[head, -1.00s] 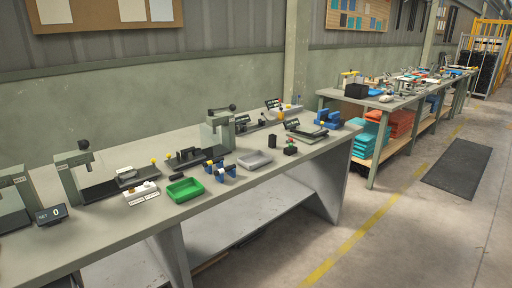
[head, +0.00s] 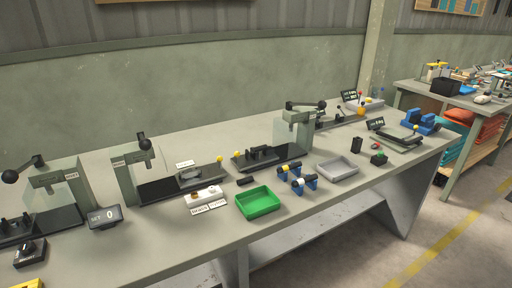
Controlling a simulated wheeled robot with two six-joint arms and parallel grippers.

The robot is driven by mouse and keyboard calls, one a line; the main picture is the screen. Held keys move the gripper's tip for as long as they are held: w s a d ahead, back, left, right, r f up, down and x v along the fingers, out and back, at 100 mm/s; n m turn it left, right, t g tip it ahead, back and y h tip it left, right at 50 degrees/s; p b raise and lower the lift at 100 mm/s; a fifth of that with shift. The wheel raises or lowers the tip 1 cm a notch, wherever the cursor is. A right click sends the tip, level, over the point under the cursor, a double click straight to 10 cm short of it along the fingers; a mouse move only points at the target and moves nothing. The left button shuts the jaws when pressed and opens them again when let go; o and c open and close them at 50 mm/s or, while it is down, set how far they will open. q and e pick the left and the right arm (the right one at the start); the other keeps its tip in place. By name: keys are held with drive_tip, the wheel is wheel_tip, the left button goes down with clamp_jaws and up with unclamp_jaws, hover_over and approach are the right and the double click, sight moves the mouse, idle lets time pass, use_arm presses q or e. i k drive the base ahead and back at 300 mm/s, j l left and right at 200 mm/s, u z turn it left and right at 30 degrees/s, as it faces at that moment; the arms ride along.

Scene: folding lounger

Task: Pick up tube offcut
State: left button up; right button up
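Neither of my grippers is in view. I cannot single out the tube offcut with certainty. A pair of small blue stands (head: 311,181) on the workbench (head: 340,211) carries a small pale piece (head: 298,183) between them, too small to identify. A short dark upright piece (head: 357,145) stands farther right on the bench. A small dark block (head: 245,181) lies behind the green tray (head: 258,203). The green tray and the grey tray (head: 337,167) look empty.
Lever presses (head: 130,170) stand along the bench, with another press (head: 293,130) farther right. A small display (head: 104,217) stands at the left. A blue vise (head: 422,121) is at the far right end. Floor (head: 420,240) is clear at the right.

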sight(262, 147)
drive_tip(key=i+l+u, duration=0.1)
drive_tip(key=u, duration=0.25)
drive_tip(key=l+u, duration=0.15)
drive_tip(key=u, duration=0.15)
drive_tip(key=i+l+u, duration=0.2)
drive_tip(key=l, duration=0.55)
drive_tip(key=i+l+u, duration=0.2)
drive_tip(key=l, duration=0.55)
drive_tip(key=l+u, duration=0.2)
drive_tip(key=l, duration=0.6)
